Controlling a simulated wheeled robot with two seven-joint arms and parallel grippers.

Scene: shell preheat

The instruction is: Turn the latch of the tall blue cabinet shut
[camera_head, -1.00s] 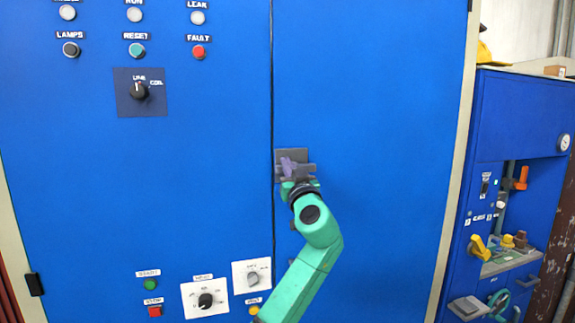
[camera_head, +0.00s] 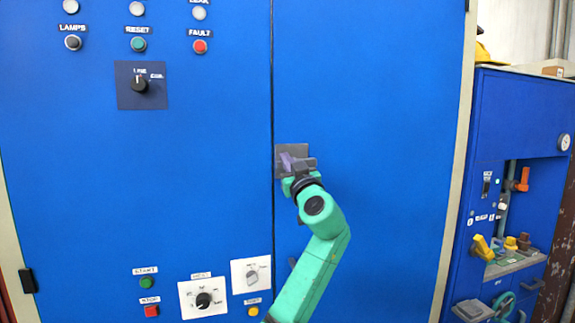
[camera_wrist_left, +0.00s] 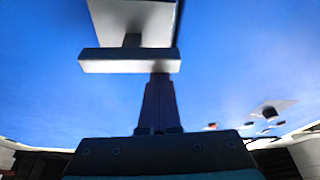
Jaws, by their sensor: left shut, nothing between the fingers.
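The tall blue cabinet (camera_head: 370,90) fills most of the head view. Its latch is a grey plate with a grey bar handle (camera_head: 304,165), beside the dark vertical door seam. In the left wrist view the bar handle (camera_wrist_left: 128,60) lies crosswise in front of the latch plate (camera_wrist_left: 150,12). My left gripper (camera_head: 288,160) is at the latch. Its purple fingers (camera_wrist_left: 160,82) are shut with nothing between them. Their tips reach the bar's lower edge, right of its middle; I cannot tell whether they touch it. My right gripper is not in view.
Labelled buttons and a line switch (camera_head: 140,85) sit on the cabinet's left part. A dial panel (camera_head: 203,299) and a smaller knob panel (camera_head: 251,275) are low, near my left arm. A lower blue unit (camera_head: 520,110) with yellow and orange handles stands at the right.

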